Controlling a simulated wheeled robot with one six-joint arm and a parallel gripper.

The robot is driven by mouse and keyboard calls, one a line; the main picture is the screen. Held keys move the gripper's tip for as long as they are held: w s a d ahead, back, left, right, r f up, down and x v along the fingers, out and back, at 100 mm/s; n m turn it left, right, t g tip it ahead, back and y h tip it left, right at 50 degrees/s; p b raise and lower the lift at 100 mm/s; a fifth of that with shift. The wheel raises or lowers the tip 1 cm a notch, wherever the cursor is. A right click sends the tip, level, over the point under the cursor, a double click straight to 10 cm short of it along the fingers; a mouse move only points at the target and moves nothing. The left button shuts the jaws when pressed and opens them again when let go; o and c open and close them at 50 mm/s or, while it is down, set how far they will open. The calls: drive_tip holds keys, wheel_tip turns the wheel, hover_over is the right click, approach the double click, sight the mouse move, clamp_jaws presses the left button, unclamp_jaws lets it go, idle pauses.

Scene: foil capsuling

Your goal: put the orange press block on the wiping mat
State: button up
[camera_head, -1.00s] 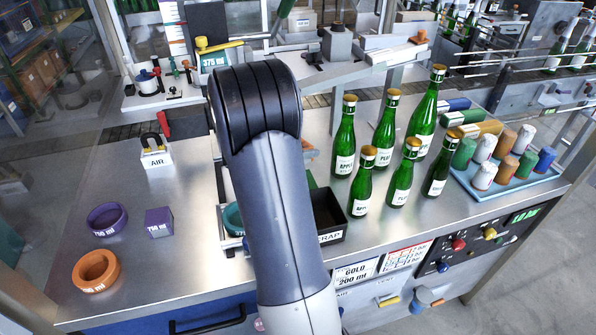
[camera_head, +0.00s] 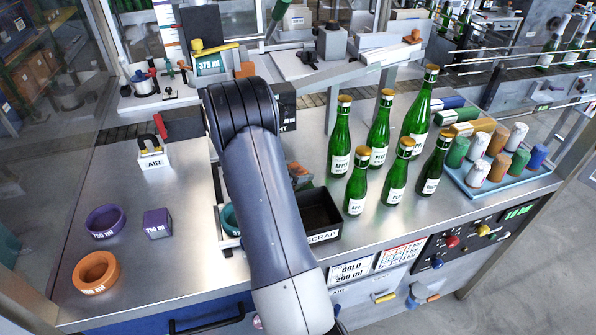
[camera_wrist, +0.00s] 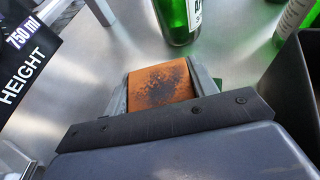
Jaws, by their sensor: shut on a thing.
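The orange press block (camera_wrist: 160,86), with a dark smudged face, sits between the two fingers of my gripper (camera_wrist: 160,92) in the wrist view. My gripper is shut on it. In the head view my arm hides most of the gripper; a small orange patch (camera_head: 299,170) shows just right of the arm, behind the scrap bin. I cannot make out the wiping mat for certain. A sliver of green (camera_wrist: 218,84) shows beside the right finger in the wrist view.
The black scrap bin (camera_head: 322,234) stands close on the right. Several green bottles (camera_head: 340,140) stand beyond it. A black height stand (camera_wrist: 25,70) is at the left in the wrist view. A purple ring (camera_head: 105,222), purple block (camera_head: 157,224) and orange ring (camera_head: 97,272) lie left.

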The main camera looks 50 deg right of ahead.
drive_tip(key=shift+f, duration=0.1)
drive_tip(key=o, duration=1)
drive_tip(key=shift+o, duration=0.2)
drive_tip(key=shift+r, duration=0.2)
drive_tip(key=b+v, duration=0.2)
drive_tip(key=v, duration=1)
drive_tip(key=shift+f, duration=0.1)
